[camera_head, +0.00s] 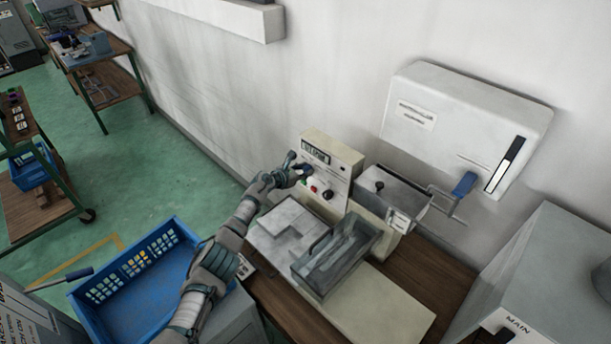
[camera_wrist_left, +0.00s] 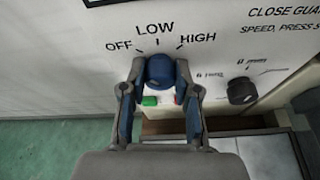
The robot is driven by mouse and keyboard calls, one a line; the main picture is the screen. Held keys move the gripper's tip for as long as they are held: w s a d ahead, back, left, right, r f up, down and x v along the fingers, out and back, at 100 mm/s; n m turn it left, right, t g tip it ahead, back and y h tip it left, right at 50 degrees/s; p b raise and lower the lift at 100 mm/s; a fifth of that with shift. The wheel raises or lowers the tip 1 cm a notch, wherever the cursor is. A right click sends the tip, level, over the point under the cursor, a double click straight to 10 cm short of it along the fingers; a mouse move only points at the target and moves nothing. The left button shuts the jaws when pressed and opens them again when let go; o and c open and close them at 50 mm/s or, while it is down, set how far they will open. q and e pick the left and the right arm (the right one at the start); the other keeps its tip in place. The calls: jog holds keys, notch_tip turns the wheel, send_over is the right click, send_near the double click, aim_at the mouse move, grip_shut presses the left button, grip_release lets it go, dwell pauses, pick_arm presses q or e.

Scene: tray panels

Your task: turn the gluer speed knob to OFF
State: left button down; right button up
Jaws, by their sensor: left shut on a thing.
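The gluer speed knob is a blue knob (camera_wrist_left: 160,70) on a pale panel in the left wrist view, below the printed words OFF, LOW and HIGH. In the head view the knob (camera_head: 307,169) shows on the front of the cream control box (camera_head: 335,165). My left gripper (camera_wrist_left: 160,88) is shut on the knob, with one finger on each side of it. It also shows in the head view (camera_head: 299,174), reaching the panel from the left. I cannot tell exactly which mark the knob points at. My right gripper is not in view.
A green button (camera_wrist_left: 150,100) sits just below the knob, with a red one partly hidden by the finger. A black knob (camera_wrist_left: 242,91) is to the right. A clear guard (camera_head: 337,255) stands in front of the control box. A blue crate (camera_head: 172,233) is at lower left.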

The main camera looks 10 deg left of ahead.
pick_arm(q)
jog(key=f+n+g+h+b, duration=0.1)
jog(key=b, duration=0.2)
jog(key=shift+s+a+f+n, duration=0.1)
jog(key=shift+s+a+n, duration=0.05)
jog(key=shift+n, duration=0.25)
dwell(0.3)
jog(key=c, duration=1.1)
grip_release()
jog(key=shift+o, duration=1.3)
jog(key=shift+r, duration=0.3)
